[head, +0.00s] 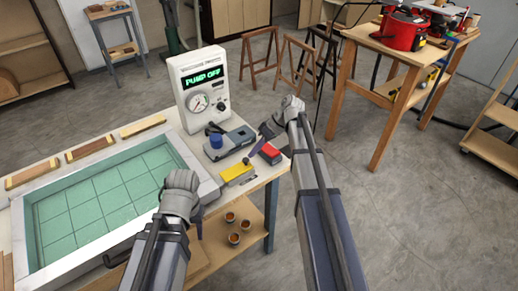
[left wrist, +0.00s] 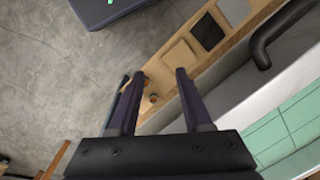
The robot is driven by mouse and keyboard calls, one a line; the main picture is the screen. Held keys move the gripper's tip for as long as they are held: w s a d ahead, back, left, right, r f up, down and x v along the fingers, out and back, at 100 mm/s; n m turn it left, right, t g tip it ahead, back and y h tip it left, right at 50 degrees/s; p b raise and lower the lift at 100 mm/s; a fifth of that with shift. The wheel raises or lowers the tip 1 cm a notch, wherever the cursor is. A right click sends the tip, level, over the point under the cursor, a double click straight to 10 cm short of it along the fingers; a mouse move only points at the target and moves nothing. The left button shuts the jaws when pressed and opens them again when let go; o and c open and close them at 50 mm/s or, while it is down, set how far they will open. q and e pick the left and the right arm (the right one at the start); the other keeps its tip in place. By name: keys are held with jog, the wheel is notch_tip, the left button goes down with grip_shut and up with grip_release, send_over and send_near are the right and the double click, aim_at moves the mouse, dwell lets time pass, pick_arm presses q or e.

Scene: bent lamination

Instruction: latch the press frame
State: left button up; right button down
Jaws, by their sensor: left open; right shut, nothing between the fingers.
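The press frame (head: 52,271) is a pale rectangular surround with a green gridded bed (head: 95,200), lying on the table at the left. A black bar handle (head: 120,256) sits at its front side, and a black handle also shows in the left wrist view (left wrist: 283,38). I cannot make out a latch. My left gripper (head: 198,222) is at the frame's near right corner, mostly hidden by its wrist; in the left wrist view (left wrist: 155,82) its fingers are apart with nothing held. My right gripper (head: 258,146) is shut and empty, over the table's right end.
A white pump box (head: 204,90) reads "PUMP OFF" at the back. Small cups (head: 233,238) stand on the shelf below. Open floor lies to the right.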

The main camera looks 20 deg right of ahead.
aim_at(236, 166)
dwell(0.3)
jog(key=a, duration=0.1)
jog(key=s+a, duration=0.1)
jog(key=a, duration=0.2)
jog(key=shift+s, duration=0.3)
pick_arm(q)
jog(key=shift+d, duration=0.1)
pick_arm(e)
jog(key=shift+w, duration=0.1)
